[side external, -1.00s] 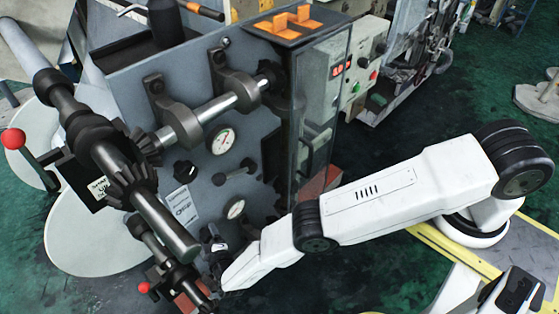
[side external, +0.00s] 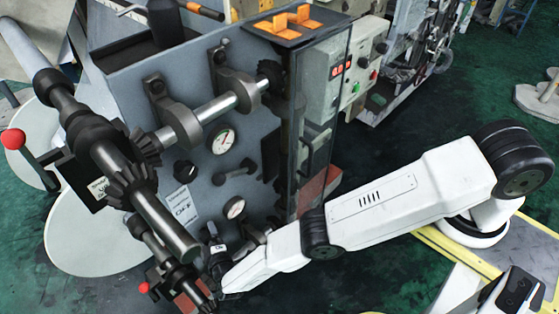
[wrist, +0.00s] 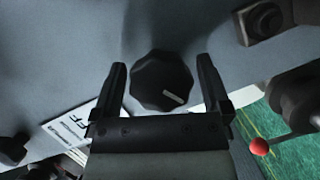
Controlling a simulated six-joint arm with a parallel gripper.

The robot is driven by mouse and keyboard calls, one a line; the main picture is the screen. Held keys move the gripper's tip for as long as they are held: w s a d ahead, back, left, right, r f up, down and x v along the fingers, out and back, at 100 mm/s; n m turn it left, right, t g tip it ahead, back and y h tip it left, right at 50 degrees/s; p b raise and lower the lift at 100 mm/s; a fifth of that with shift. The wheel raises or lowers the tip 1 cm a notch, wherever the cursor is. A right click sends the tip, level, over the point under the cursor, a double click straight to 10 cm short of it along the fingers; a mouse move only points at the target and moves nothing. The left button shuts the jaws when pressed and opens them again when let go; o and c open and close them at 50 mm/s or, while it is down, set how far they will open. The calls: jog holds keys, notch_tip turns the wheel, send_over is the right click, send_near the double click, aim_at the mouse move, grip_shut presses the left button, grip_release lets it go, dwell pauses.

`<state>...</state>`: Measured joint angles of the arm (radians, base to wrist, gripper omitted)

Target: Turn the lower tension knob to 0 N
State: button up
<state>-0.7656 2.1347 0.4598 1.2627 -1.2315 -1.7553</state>
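The lower tension knob (wrist: 160,82) is a dark, faceted knob on the grey panel in the wrist view. Its white pointer mark slants toward the lower right. My gripper (wrist: 162,75) is open, with one dark finger on each side of the knob and narrow gaps showing at both sides. Whether the fingertips reach the knob's depth is hard to tell. In the side view my arm reaches low on the panel, and the knob cannot be made out clearly there. The lower gauge (side external: 234,208) has a white face; its reading is too small to tell.
An upper knob (side external: 185,172) and upper gauge (side external: 222,140) sit higher on the panel. Shafts with bevel gears (side external: 138,180) stand out at the left. A red ball handle (wrist: 259,146) is at the wrist view's lower right. A printed label (wrist: 75,128) lies left of the gripper.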

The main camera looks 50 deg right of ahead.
aim_at(210, 238)
jog(key=shift+s+a, duration=0.1)
dwell(0.3)
jog(key=v, duration=0.7)
jog(key=shift+s, duration=0.3)
jog(key=shift+w+a+r, duration=0.1)
jog(key=shift+r, duration=0.05)
dwell(0.4)
jog(key=m+y, duration=0.1)
jog(key=m, duration=0.1)
jog(key=w+d+r+m+y, duration=0.1)
jog(key=m+y, duration=0.1)
jog(key=shift+w+d+r+y, duration=0.1)
jog(key=shift+w+d+y, duration=0.1)
jog(key=shift+y, duration=0.1)
jog(key=shift+d+r+m+y, duration=0.15)
jog(key=shift+d+m+y, duration=0.05)
jog(key=shift+m+y, duration=0.45)
jog(key=shift+s+d+r+m+g+y, duration=0.1)
jog(key=shift+s+d+m+g+y, duration=0.25)
jog(key=shift+m, duration=0.35)
jog(key=shift+s+d+m+g+y, duration=0.3)
jog(key=shift+m+y, duration=0.2)
jog(key=shift+m, duration=0.25)
jog(key=shift+s+d+r+m+g+y, duration=0.1)
jog(key=shift+s+d+m+g+y, duration=0.1)
jog(key=shift+s+m+g+y, duration=0.35)
jog(key=shift+w, duration=0.35)
